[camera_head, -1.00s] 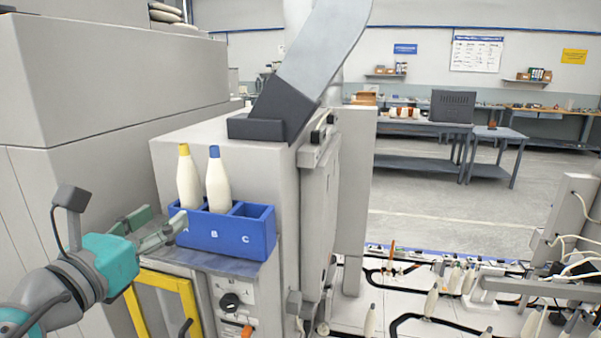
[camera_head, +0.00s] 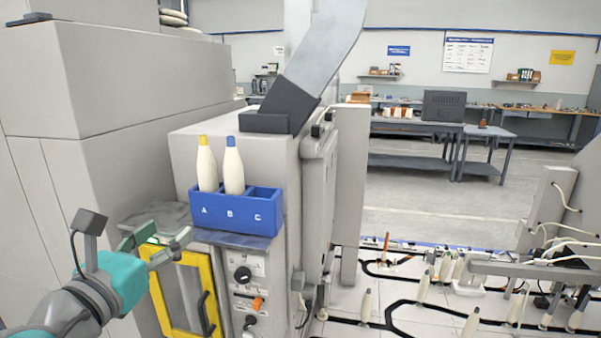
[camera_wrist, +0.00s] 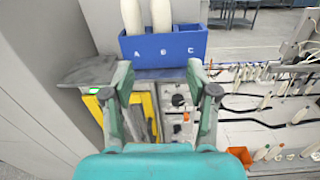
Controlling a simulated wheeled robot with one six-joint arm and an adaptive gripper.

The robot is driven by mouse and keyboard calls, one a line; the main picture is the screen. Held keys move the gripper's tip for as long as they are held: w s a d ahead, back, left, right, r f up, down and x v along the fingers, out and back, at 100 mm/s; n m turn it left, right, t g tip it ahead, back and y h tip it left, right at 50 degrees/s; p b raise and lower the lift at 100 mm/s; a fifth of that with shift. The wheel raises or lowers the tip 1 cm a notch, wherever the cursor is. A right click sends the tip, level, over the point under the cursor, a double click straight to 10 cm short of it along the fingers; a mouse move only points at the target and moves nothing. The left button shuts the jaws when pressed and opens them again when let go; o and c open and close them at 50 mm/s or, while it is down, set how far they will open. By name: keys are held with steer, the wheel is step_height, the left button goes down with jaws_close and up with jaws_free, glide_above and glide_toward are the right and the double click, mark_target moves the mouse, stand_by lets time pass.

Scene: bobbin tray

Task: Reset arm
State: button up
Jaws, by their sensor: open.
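My gripper (camera_head: 160,246) is open and empty, in front of and to the left of the blue tray (camera_head: 236,218). In the wrist view my gripper (camera_wrist: 158,85) shows its two fingers apart, with the tray (camera_wrist: 165,48) beyond them. The tray has compartments lettered A, B and C. A white bobbin with a yellow tip (camera_head: 206,166) stands upright in A. A white bobbin with a blue tip (camera_head: 233,168) stands upright in B. No bobbin shows above compartment C. The bobbin tops are cut off in the wrist view.
The tray sits on a ledge (camera_head: 225,239) of a grey machine, above a control panel (camera_head: 248,290) and a yellow-framed door (camera_head: 160,298). A tall grey cabinet (camera_head: 70,180) stands at the left. Several bobbins stand on the white floor track at the right.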

steer(key=d+f+m+y, duration=0.2)
steer(key=d+f, duration=0.3)
steer(key=f, duration=0.5)
steer(key=d+f+m+g+y, duration=0.1)
steer(key=d+f, duration=0.5)
steer(key=f, duration=0.4)
steer(key=d+f+m+y, duration=0.2)
steer(key=d+f, duration=0.3)
steer(key=f, duration=0.5)
steer(key=s+d+f+m+g, duration=0.1)
steer(key=s+d+f+m, duration=0.3)
steer(key=s+d+f, duration=0.35)
steer(key=s+d+f+m+g+y, duration=0.1)
steer(key=s+d+f+m, duration=0.2)
steer(key=s+d+m, duration=0.35)
steer(key=s+d+f+m, duration=0.3)
steer(key=s+d+f, duration=0.1)
steer(key=s, duration=0.5)
steer(key=s+d+r+m+h, duration=0.1)
steer(key=s+d+r+m, duration=0.2)
steer(key=s+m, duration=0.4)
steer(key=s+d+r+m+h, duration=0.1)
steer(key=s+d+r+m, duration=0.1)
steer(key=s+m, duration=0.5)
steer(key=s+r, duration=0.1)
steer(key=s, duration=0.2)
steer(key=shift+s+d+r+m, duration=0.35)
steer(key=shift+d, duration=0.05)
